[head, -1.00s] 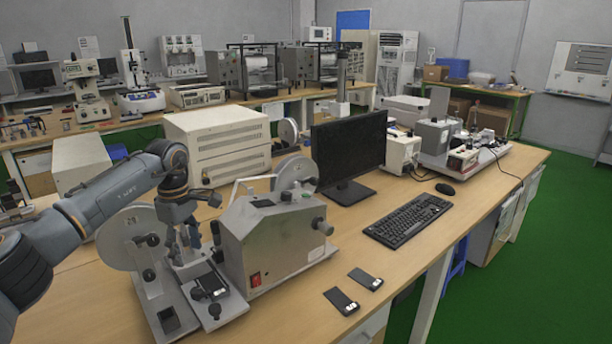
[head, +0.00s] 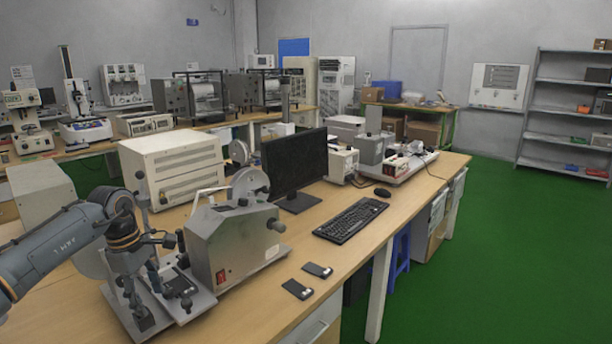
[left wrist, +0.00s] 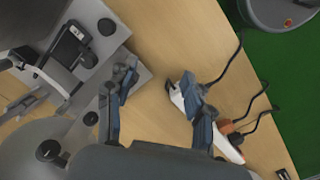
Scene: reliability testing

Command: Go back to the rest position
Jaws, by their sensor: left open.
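My left gripper (head: 150,290) hangs over the front left of the grey tumble-test machine (head: 235,247), above its base plates. A black phone-like device (left wrist: 70,45) lies on a plate of the machine, apart from the fingers. Whether the fingertips touch the machine's base cannot be told from the head view. My right gripper is in neither view.
Two black phones (head: 298,289) lie on the wooden table (head: 265,310) near its front edge. A monitor (head: 295,165), a keyboard (head: 350,218) and a large beige cabinet (head: 172,165) stand farther back. Dark cables and a white item (left wrist: 180,98) show past the fingers. Green floor is free at right.

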